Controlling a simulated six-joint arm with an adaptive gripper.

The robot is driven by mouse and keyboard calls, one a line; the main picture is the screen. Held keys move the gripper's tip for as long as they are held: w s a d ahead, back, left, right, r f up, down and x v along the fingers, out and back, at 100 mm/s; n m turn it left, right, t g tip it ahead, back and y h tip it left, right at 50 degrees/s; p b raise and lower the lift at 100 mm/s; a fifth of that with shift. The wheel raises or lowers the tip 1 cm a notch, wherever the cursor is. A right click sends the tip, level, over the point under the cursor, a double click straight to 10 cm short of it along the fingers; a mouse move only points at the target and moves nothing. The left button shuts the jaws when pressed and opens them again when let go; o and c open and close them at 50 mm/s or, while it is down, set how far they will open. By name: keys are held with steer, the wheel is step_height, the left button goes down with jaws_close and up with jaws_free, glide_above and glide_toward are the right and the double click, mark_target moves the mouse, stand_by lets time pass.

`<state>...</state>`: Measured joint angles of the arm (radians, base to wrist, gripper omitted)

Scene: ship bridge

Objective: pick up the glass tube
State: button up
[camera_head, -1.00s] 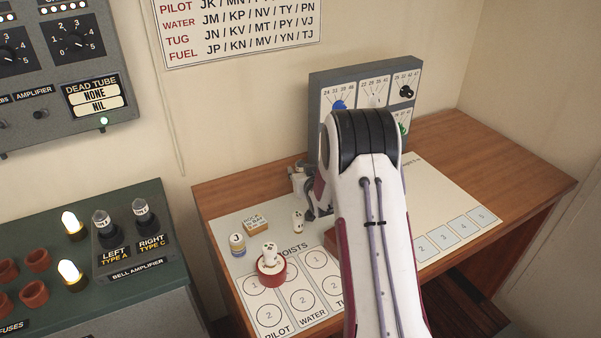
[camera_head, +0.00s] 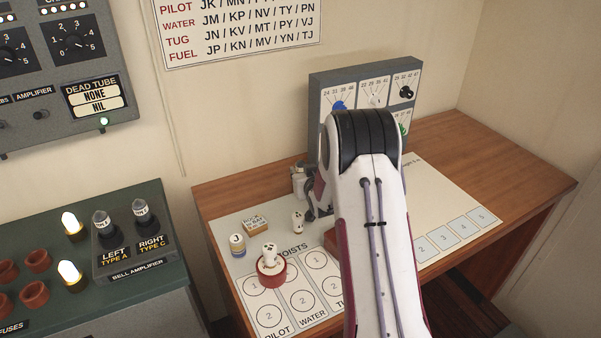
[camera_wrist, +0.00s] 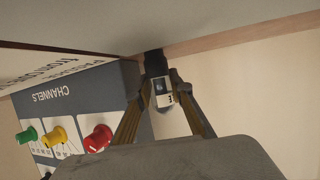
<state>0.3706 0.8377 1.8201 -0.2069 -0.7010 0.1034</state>
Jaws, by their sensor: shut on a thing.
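The glass tube (camera_wrist: 164,98) shows in the wrist view as a small clear and pale piece with a dark end and a white label that seems to read E. It sits between the fingers of my gripper (camera_wrist: 162,88), which is shut on it. In the head view my gripper (camera_head: 311,196) is at the back of the desk, left of the grey channels box, mostly hidden by my arm. A pale grey upright shape at its left (camera_head: 299,182) looks like the tube. I cannot tell whether its lower end touches the desk.
The grey channels box (camera_head: 325,92) stands close by on the right. On the desk are a domino-like white piece (camera_head: 298,222), a small box (camera_head: 255,226), a small jar (camera_head: 237,245) and a red round holder (camera_head: 271,281). The bell amplifier (camera_head: 134,262) holds two other tubes.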

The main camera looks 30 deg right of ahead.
steer(key=shift+r, duration=0.15)
steer(key=shift+s+r, duration=0.15)
steer(key=shift+r, duration=0.25)
step_height(320, 180, up, 10)
steer(key=shift+r, duration=0.15)
steer(key=s, duration=1.9)
steer(key=shift+s, duration=0.35)
